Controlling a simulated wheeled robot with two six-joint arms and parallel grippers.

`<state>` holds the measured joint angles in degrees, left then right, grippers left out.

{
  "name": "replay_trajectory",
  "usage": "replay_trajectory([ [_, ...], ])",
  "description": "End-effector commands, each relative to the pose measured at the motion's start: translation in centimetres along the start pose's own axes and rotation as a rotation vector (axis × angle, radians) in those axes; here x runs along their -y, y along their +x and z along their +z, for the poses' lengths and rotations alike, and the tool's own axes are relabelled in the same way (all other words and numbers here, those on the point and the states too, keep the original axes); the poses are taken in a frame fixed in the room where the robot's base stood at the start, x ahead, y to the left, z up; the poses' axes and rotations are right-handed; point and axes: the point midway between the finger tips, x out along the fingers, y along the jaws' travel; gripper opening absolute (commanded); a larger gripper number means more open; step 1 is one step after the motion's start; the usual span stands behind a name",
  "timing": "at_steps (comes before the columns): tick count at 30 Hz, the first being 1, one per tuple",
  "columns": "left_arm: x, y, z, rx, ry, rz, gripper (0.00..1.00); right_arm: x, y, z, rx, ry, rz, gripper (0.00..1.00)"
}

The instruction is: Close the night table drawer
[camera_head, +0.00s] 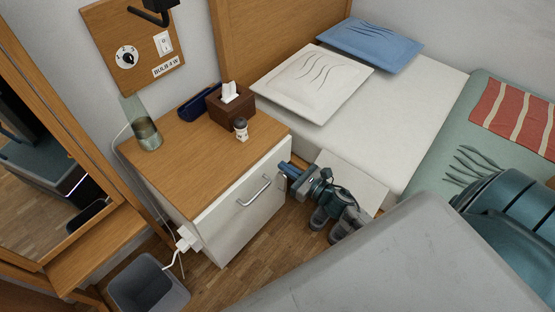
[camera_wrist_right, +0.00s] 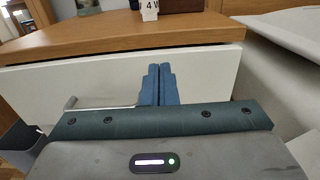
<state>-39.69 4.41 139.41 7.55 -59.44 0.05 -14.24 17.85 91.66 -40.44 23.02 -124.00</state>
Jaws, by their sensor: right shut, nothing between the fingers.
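The night table (camera_head: 205,140) has a wooden top and a white drawer front (camera_head: 240,215) with a metal bar handle (camera_head: 255,191). The drawer front sits close under the top's front edge; I cannot tell whether a small gap is left. In the right wrist view, the drawer front (camera_wrist_right: 205,75) spans the picture, with the handle (camera_wrist_right: 98,104) left of the fingers. My right gripper (camera_head: 288,171) is shut and empty, its blue fingertips at the right part of the drawer front, touching or very near it. The fingers also show in the wrist view (camera_wrist_right: 158,85). My left gripper is not in view.
A tissue box (camera_head: 222,110), a small bottle (camera_head: 241,130), a blue case (camera_head: 195,107) and a glass vase (camera_head: 147,135) stand on the table. A grey bin (camera_head: 150,287) is at lower left. The bed (camera_head: 412,108) is at right.

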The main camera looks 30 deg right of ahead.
Motion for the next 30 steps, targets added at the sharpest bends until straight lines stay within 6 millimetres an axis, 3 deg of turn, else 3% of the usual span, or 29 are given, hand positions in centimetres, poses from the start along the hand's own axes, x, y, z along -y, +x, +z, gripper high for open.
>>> replay_trajectory([
  [6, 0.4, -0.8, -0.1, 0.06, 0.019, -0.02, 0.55, 0.0, 3.0, 0.2, 0.002, 0.001, 0.0, 0.0],
  [22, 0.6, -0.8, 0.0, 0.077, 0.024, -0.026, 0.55, 0.0, 4.0, 0.0, 0.002, 0.0, 0.0, 0.0],
  [30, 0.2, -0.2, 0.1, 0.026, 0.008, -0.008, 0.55, 0.0, 6.4, 0.0, 0.002, 0.0, -0.001, 0.0],
])
